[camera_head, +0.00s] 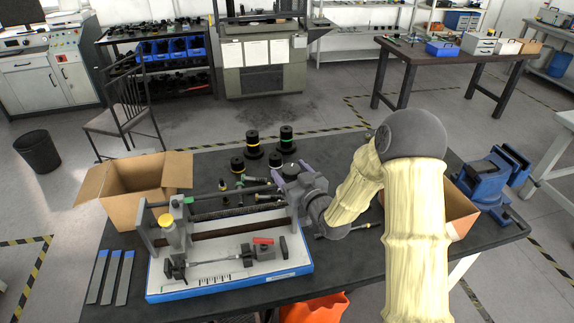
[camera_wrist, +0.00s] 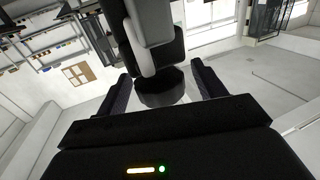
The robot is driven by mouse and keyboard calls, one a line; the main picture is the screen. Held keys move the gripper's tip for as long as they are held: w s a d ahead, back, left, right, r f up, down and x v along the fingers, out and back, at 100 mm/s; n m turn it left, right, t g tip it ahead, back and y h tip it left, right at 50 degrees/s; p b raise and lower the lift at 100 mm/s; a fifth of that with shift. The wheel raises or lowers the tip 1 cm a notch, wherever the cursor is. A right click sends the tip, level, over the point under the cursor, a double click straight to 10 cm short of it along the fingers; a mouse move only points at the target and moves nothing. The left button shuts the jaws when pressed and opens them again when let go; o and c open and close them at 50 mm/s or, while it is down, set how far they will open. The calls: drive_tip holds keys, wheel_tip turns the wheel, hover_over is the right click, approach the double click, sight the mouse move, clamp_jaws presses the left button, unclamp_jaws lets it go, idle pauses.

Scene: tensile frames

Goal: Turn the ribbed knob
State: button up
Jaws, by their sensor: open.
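The tensile frame (camera_head: 230,275) lies on the dark table, a white and blue base with long rods and a yellow-capped post at its left end. My gripper (camera_head: 292,172) is at the right end of the frame, its fingers apart. A dark round knob (camera_head: 290,167) shows between the fingers in the head view. In the wrist view a dark round knob (camera_wrist: 160,80) sits between the two fingers of my gripper (camera_wrist: 160,72), with a gap on each side. Its ribs are too dark to make out. My gripper and arm hide part of the frame's right end.
Several dark spools (camera_head: 254,150) stand behind the frame. An open cardboard box (camera_head: 130,195) is at the left, another (camera_head: 460,212) at the right behind my arm. A blue vise (camera_head: 490,185) is at the right corner. Grey strips (camera_head: 117,278) lie at the left front.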

drive_tip(key=shift+x, duration=1)
drive_tip(key=shift+c, duration=0.4)
